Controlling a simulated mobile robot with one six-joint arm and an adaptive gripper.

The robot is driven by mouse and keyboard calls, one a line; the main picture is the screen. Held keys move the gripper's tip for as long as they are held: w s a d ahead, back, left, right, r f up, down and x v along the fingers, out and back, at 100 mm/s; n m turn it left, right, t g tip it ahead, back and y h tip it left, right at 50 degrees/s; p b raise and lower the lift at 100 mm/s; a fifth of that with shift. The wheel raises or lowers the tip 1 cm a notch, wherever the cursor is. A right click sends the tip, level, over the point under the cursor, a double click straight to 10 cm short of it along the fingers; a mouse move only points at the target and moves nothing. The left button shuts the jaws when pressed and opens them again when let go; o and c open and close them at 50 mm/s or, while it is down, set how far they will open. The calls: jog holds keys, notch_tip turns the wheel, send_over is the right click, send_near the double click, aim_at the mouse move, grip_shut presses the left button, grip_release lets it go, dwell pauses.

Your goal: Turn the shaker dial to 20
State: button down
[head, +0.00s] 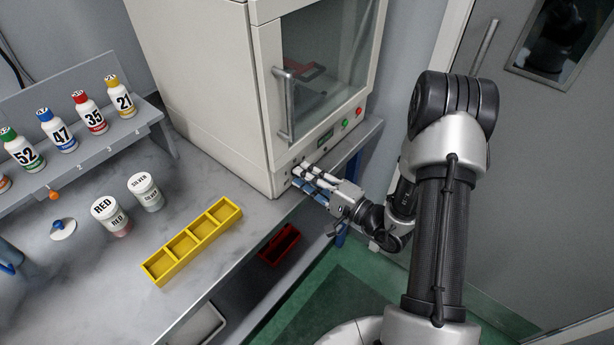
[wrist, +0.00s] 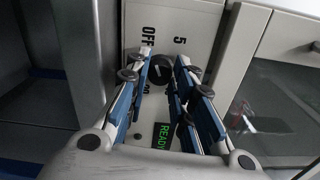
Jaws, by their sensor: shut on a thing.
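The shaker (head: 200,85) is a large white cabinet with a glass door at the back of the bench. In the wrist view its dial (wrist: 160,69) is a round black knob on the white front panel. The label OFF stands at its upper left and 5 at its upper right; another label below is partly hidden by a finger. My gripper (head: 301,174) is at the lower front panel in the head view, hiding the dial there. In the wrist view my gripper (wrist: 162,68) has its blue-padded fingers on both sides of the dial, shut on it. The pointer's exact setting is unclear.
A green READY display (wrist: 163,135) is lit on the panel. The door handle (head: 287,105) stands out above my gripper. A yellow tray (head: 163,267), RED (head: 110,217) and SILVER (head: 146,192) jars, and a rack of numbered bottles (head: 88,112) are on the left.

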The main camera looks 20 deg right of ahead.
jog(key=m+p, duration=0.1)
jog(key=m, duration=0.5)
jog(key=m+p, duration=0.2)
jog(key=m, duration=0.3)
jog(key=m+p, duration=0.2)
jog(key=m, duration=0.4)
jog(key=shift+r+p, duration=0.1)
jog(key=shift+p, duration=0.2)
jog(key=m+p, duration=0.2)
jog(key=m, duration=0.4)
jog(key=shift+p, duration=0.3)
jog(key=m+p, duration=0.1)
jog(key=m, duration=0.4)
jog(key=shift+m+p, duration=0.3)
jog(key=shift+p, duration=0.05)
jog(key=m+p, duration=0.1)
jog(key=m, duration=0.5)
jog(key=shift+m+p, duration=0.3)
jog(key=m+p, duration=0.1)
jog(key=m, duration=1)
jog(key=shift+p, duration=0.3)
jog(key=shift+m, duration=0.3)
